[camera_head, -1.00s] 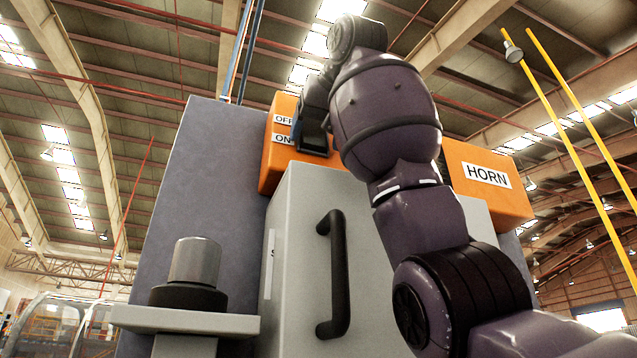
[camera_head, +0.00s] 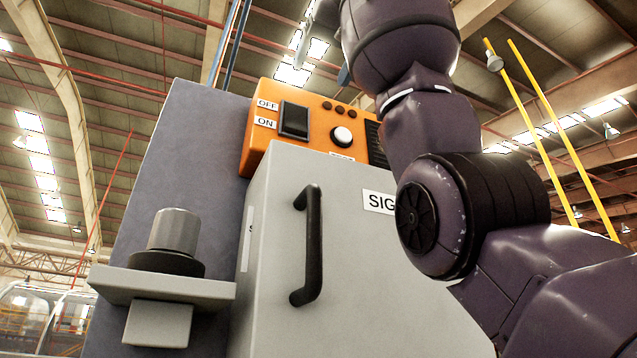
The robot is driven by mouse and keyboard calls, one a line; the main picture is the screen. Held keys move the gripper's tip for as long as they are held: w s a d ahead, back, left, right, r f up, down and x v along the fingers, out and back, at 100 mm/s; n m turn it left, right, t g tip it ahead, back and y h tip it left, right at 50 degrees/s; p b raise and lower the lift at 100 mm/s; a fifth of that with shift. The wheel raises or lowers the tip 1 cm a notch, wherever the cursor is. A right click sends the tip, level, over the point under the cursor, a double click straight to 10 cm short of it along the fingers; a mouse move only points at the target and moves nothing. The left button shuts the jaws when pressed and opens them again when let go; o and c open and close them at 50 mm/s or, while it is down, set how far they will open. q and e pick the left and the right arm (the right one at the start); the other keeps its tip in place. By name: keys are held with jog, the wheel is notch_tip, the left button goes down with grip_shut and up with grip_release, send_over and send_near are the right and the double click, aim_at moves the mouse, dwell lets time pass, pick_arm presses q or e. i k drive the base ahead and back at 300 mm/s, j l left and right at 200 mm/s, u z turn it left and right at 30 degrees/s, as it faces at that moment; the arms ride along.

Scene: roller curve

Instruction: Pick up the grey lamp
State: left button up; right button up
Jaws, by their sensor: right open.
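The grey lamp (camera_head: 174,231) is a short grey cylinder on a wider black round base. It stands upright on a small light grey shelf (camera_head: 160,286) at the lower left. My right gripper (camera_head: 323,48) shows only partly at the top edge, beside my dark purple right arm. It is open, with nothing seen between its fingers. It is well above and to the right of the lamp, apart from it. My left gripper is out of view.
A grey cabinet (camera_head: 380,265) with a black handle (camera_head: 312,245) stands right of the lamp. An orange switch box (camera_head: 260,140) with a black rocker switch (camera_head: 294,120) sits above it. A tall blue-grey panel (camera_head: 195,130) rises behind the lamp. The space above the lamp is clear.

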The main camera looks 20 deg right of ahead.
aim_at(177, 230)
jog(key=k+j, duration=0.25)
jog(key=k, duration=0.2)
jog(key=k+j, duration=0.3)
jog(key=k, duration=0.2)
